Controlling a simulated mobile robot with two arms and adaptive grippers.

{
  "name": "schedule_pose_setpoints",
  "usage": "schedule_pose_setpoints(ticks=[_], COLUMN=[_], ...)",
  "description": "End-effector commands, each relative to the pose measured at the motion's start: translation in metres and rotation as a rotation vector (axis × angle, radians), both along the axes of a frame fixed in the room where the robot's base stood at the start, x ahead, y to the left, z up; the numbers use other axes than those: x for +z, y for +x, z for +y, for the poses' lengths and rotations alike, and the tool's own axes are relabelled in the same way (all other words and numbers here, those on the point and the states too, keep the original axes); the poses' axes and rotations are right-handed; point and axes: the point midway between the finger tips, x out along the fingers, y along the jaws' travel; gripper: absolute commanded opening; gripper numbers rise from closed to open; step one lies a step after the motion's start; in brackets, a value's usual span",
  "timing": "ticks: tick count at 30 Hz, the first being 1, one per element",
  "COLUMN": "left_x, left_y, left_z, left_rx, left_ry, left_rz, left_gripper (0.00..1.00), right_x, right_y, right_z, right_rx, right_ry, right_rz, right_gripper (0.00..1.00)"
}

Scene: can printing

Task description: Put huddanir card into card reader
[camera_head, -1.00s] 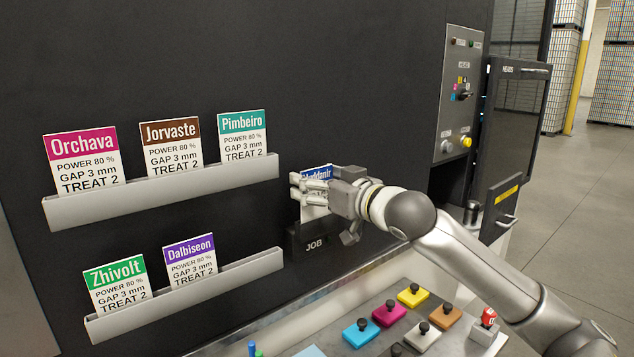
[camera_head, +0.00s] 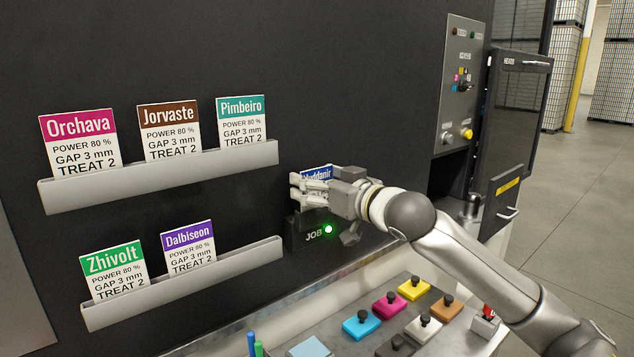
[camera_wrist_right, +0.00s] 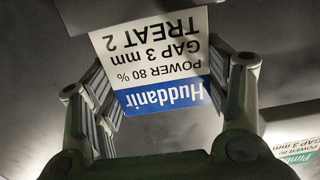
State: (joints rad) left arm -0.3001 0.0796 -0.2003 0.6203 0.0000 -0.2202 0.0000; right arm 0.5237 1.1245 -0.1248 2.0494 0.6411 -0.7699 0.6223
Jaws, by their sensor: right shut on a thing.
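The Huddanir card (camera_head: 317,172) has a blue header and stands upright in the slot of the black card reader (camera_head: 303,239) marked JOB. A green light (camera_head: 328,229) glows on the reader's front. My right gripper (camera_head: 314,188) is shut on the card from the right and covers most of it in the head view. In the right wrist view the card (camera_wrist_right: 150,60) appears upside down between the fingers (camera_wrist_right: 165,95), its text facing me. My left gripper is not in view.
An upper rack (camera_head: 160,178) holds the Orchava, Jorvaste and Pimbeiro cards. A lower rack (camera_head: 185,285) holds the Zhivolt and Dalbiseon cards. A ledge with several coloured knobbed blocks (camera_head: 388,307) lies below. A control panel (camera_head: 460,90) is at right.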

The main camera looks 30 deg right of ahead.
Motion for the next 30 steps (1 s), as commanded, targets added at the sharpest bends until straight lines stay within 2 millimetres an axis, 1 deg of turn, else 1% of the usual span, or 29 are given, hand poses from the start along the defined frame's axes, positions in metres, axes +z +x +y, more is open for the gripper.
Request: schedule_pose_setpoints(ticks=[2,3,9,17,22,26,30], left_x=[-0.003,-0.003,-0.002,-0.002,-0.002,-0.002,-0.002], left_y=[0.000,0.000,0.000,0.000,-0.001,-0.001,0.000], left_z=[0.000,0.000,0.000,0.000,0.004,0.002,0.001], left_rx=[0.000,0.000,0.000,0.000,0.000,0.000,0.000], left_ry=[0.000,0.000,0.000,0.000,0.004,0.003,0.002], left_rz=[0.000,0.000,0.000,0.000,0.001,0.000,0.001], left_gripper=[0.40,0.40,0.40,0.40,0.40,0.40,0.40], right_x=[-0.003,-0.003,-0.002,-0.002,-0.002,-0.003,-0.003], right_y=[0.000,0.000,0.000,0.000,-0.002,-0.009,-0.021], right_z=[0.000,0.000,0.000,0.000,-0.001,-0.002,-0.003], right_rx=[0.000,0.000,0.000,0.000,-0.001,-0.002,-0.003], right_ry=[0.000,0.000,0.000,0.000,0.000,0.001,0.000], right_rz=[-0.001,-0.001,-0.001,-0.001,0.000,0.001,0.003], right_gripper=[0.50,0.71,0.95,0.95,0.95,0.95,0.95])
